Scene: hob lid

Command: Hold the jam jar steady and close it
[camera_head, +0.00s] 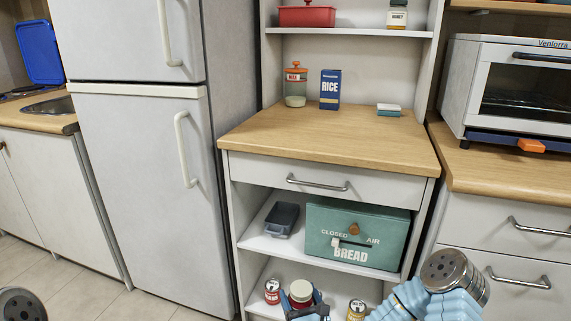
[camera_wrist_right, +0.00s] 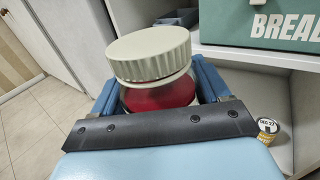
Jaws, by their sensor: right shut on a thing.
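The jam jar (camera_wrist_right: 160,96) has clear glass and red contents. In the right wrist view it stands between the blue fingers of my right gripper (camera_wrist_right: 157,88), which is shut on it. A cream ribbed lid (camera_wrist_right: 150,53) sits on the jar's mouth, looking slightly tilted; I cannot tell whether it is threaded on. In the head view the lid (camera_head: 301,288) and my right gripper (camera_head: 302,306) are at the bottom edge, in front of the lower shelf. The lower part of the jar is hidden by the gripper. My left gripper is not in view.
A green bread box (camera_head: 358,236) and a dark tub (camera_head: 282,219) stand on the shelf above. A red can (camera_head: 272,291) and a yellow-labelled can (camera_head: 356,309) flank the jar. The wooden counter (camera_head: 330,140) has free room at its front.

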